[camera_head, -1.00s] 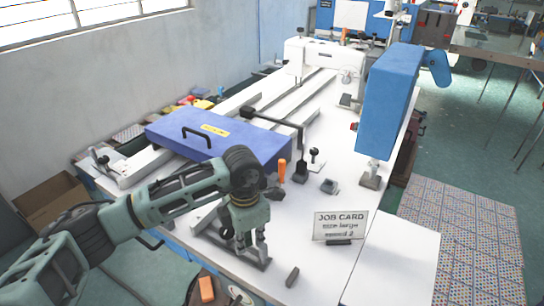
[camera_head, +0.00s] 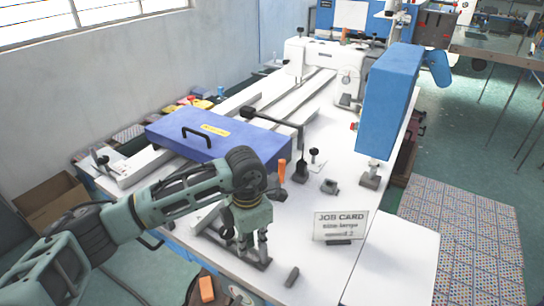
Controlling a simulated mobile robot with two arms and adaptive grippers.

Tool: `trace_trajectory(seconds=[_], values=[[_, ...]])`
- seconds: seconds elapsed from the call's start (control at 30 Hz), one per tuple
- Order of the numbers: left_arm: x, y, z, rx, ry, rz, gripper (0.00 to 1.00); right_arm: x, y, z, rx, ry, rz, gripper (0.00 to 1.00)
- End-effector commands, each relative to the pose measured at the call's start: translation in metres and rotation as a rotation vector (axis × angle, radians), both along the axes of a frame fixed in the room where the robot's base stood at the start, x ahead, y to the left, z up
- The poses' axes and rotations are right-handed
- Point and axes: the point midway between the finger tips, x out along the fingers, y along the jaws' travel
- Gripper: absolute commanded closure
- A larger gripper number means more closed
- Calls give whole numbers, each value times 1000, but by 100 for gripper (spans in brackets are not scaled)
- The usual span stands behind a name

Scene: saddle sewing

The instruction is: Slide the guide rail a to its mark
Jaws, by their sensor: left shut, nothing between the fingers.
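My left arm comes in from the left, and its gripper (camera_head: 253,247) points down at the near end of the white table. Its fingers are shut with nothing between them. They are at or just above a flat grey metal bar (camera_head: 222,243) lying near the table's front edge; I cannot tell whether they touch it. The bar is partly hidden by the gripper. Long pale rails (camera_head: 275,98) run along the table toward the white machine head (camera_head: 325,57). I cannot tell which piece is guide rail a, and no mark for it is clearly visible. My right gripper is not in view.
A blue cover with a black handle (camera_head: 225,147) lies across the rails. A job card (camera_head: 340,224) stands right of the gripper. A small dark block (camera_head: 292,277) lies at the front edge. An orange-handled tool (camera_head: 282,171) and small fixtures stand behind. A blue box-shaped machine part (camera_head: 388,105) rises at right.

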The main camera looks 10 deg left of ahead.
Motion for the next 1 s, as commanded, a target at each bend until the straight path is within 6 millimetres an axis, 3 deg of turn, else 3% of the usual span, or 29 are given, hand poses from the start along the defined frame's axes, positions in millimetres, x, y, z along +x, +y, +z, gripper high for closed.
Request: trace_trajectory(seconds=[1.0], values=[[-2,-7,0,0,0,-1,100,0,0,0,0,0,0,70]])
